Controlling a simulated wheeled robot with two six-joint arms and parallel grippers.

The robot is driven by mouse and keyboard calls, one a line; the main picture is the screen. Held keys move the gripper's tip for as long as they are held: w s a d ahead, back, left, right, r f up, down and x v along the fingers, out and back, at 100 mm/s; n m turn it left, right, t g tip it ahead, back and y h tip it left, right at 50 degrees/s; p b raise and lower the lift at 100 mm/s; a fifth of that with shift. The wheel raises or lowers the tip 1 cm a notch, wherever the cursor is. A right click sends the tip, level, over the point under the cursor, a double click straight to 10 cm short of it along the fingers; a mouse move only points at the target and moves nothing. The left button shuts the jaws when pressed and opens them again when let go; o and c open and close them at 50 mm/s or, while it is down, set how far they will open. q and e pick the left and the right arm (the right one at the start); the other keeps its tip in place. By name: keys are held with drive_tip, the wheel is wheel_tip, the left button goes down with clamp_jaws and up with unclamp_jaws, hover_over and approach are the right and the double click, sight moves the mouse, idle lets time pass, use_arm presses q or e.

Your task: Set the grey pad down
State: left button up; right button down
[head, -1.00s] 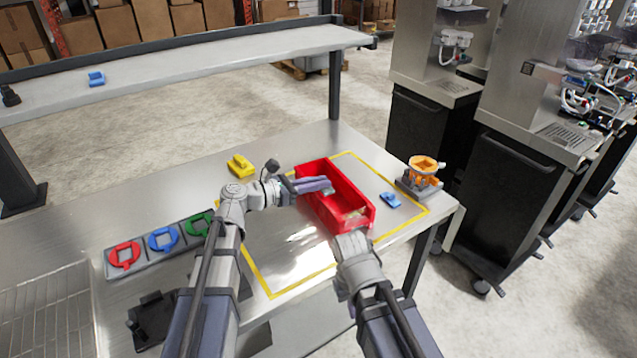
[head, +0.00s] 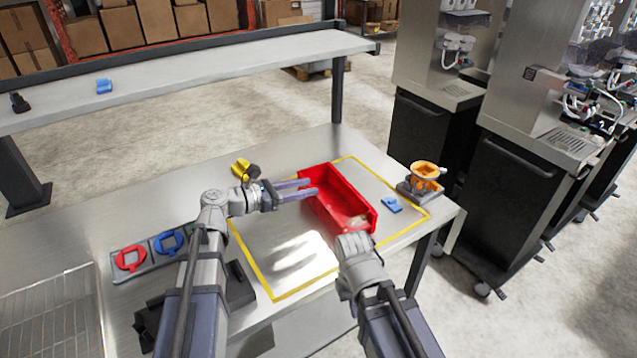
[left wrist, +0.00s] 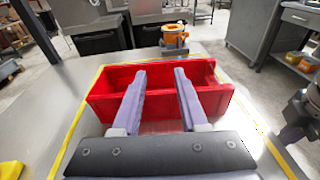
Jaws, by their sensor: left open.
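I cannot make out the grey pad for certain in any current view. My left gripper (head: 314,187) is open with nothing between its fingers, at the left long wall of the red bin (head: 345,194). In the left wrist view the parted fingers (left wrist: 160,74) reach over the near wall of the red bin (left wrist: 108,85), and they hide part of its inside. A small pale item (head: 357,221) lies at the near end of the bin, too small to identify. My right arm's end (head: 354,247) is just in front of the bin; its fingers are hidden.
A yellow block (head: 240,167) is behind my left wrist. A blue block (head: 391,205) and an orange-topped grey fixture (head: 424,178) stand right of the bin. A holder with red (head: 130,258) and blue (head: 168,241) shapes is at left. The yellow-taped area is clear in front.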

use_arm(q)
drive_tip(key=v, duration=0.6)
drive_tip(key=shift+s+a+p, duration=0.25)
drive_tip(key=shift+a+p, duration=0.05)
drive_tip(key=shift+p, duration=0.1)
